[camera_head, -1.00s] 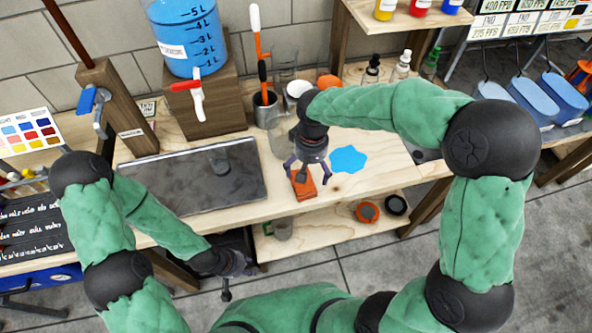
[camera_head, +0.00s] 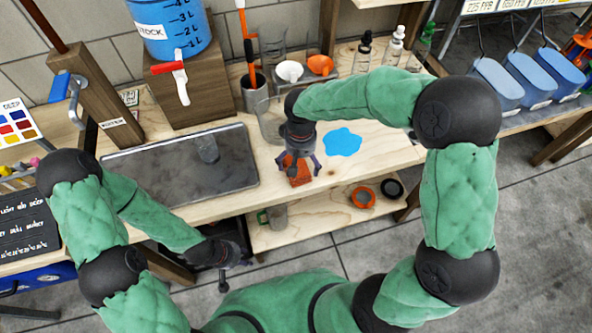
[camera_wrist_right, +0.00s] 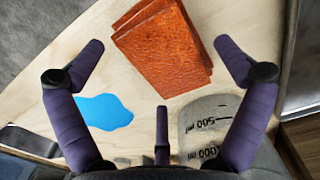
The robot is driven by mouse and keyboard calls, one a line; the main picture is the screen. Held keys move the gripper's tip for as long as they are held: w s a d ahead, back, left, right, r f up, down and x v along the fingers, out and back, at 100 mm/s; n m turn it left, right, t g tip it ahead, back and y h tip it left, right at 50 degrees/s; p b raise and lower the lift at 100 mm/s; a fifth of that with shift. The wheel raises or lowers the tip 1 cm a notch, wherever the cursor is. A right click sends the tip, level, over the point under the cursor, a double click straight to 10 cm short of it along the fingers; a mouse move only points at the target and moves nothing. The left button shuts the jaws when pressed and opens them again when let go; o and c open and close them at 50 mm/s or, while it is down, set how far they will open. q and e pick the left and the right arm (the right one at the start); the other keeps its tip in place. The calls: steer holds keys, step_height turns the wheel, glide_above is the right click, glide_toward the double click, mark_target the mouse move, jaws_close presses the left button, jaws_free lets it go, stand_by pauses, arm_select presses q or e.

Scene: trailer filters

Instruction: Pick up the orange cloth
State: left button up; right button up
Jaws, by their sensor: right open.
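The orange cloth (camera_head: 299,172) lies folded near the front edge of the wooden bench top, and it fills the upper middle of the right wrist view (camera_wrist_right: 163,50). My right gripper (camera_head: 298,165) is just above the cloth, pointing down. In the right wrist view its open fingers (camera_wrist_right: 158,52) stand on either side of the cloth, with nothing between them held. My left gripper (camera_head: 238,259) is low at the front left, away from the cloth, and its jaws are too small to read.
A blue puddle (camera_head: 343,142) lies right of the cloth. A clear measuring beaker (camera_wrist_right: 207,124) stands close to my right gripper. A dark tray (camera_head: 180,178) lies to the left. Below, a shelf holds an orange ring (camera_head: 362,197) and a mug (camera_head: 277,216).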

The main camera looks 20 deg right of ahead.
steer(key=shift+s+f, duration=0.1)
steer(key=shift+f, duration=0.8)
steer(key=c, duration=1)
steer(key=shift+c, duration=0.2)
steer(key=shift+r, duration=0.1)
steer(key=shift+r, duration=0.45)
step_height(320, 180, up, 2)
steer(key=shift+r+p, duration=0.1)
steer(key=shift+p, duration=0.4)
steer(key=s+r+p, duration=0.1)
steer(key=r, duration=0.1)
steer(key=s+r+p, duration=0.1)
steer(key=s+r, duration=0.1)
steer(key=s+a+r+p, duration=0.1)
steer(key=r, duration=0.1)
steer(key=shift+s+a+r, duration=0.1)
steer(key=shift+s+r, duration=0.1)
steer(key=shift+s, duration=0.2)
steer(key=s+a+r+p, duration=0.2)
steer(key=s+r, duration=0.1)
steer(key=s, duration=0.5)
steer(key=shift+s+a+r, duration=0.15)
steer(key=shift+s+r, duration=0.05)
steer(key=shift+s, duration=0.2)
